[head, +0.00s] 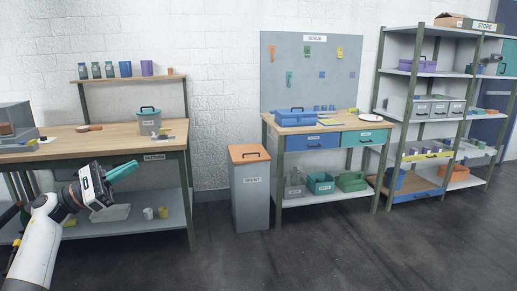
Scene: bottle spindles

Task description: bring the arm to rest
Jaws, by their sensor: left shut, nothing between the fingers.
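My left gripper (123,172) is at the end of my white and black left arm, which comes in from the lower left. Its teal fingers are shut with nothing between them. It hangs in the air in front of the left workbench (105,145), below the level of its top in the picture, and appears apart from everything. My right gripper is not in view.
A grey bin with an orange lid (250,155) stands on the floor between the benches. The right bench (345,124) holds a blue case (296,118). A storage rack (419,89) stands at the right. The floor (300,255) in front is clear.

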